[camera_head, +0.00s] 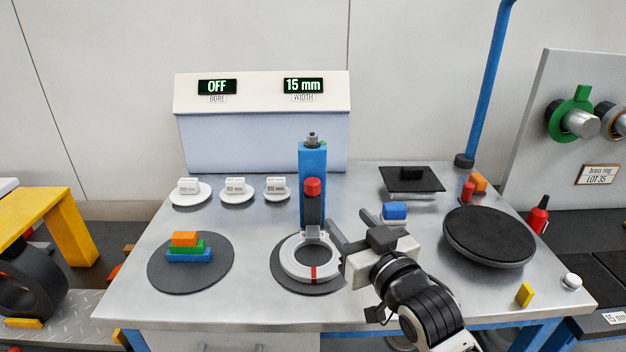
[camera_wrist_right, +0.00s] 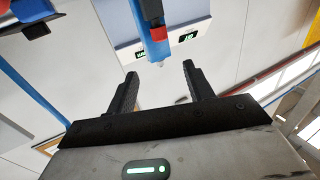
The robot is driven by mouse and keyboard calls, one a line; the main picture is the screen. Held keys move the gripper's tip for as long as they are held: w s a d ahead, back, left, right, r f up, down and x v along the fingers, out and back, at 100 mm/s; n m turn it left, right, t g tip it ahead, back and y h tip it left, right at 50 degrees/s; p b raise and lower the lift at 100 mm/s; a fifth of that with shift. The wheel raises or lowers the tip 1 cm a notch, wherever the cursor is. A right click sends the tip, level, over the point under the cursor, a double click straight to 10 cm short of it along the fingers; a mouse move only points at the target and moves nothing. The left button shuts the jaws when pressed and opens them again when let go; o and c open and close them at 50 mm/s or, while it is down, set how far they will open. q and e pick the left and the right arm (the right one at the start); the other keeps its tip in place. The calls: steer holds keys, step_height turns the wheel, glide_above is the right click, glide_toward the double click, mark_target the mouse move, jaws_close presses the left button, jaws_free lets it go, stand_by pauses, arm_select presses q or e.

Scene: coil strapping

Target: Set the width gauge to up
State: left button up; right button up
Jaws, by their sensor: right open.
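The width gauge (camera_head: 312,160) is a blue upright post with a red knob (camera_head: 313,187) on a dark slide at its front. The slide's lower end is at the far rim of a light grey ring (camera_head: 295,262) with a red mark; I cannot tell whether they touch. The WIDTH display (camera_head: 303,85) reads 15 mm. My right gripper (camera_head: 348,217) is open and empty, right of the slide and near the ring. In the right wrist view, the open fingers (camera_wrist_right: 159,73) point toward the blue post and red knob (camera_wrist_right: 158,34), which appear beyond them. My left gripper is not in view.
The BORE display (camera_head: 217,87) reads OFF. White gauge blocks on saucers (camera_head: 190,198) stand at the back left. A dark mat (camera_head: 165,275) holds coloured bricks. A blue block (camera_head: 395,211) sits behind my right gripper. A black turntable (camera_head: 490,237) stands at right.

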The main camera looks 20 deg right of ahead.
mark_target(316, 184)
steer(key=w, duration=0.4)
steer(key=w+a, duration=0.1)
steer(key=w, duration=0.8)
steer(key=shift+w+a, duration=0.35)
steer(key=shift+w, duration=0.05)
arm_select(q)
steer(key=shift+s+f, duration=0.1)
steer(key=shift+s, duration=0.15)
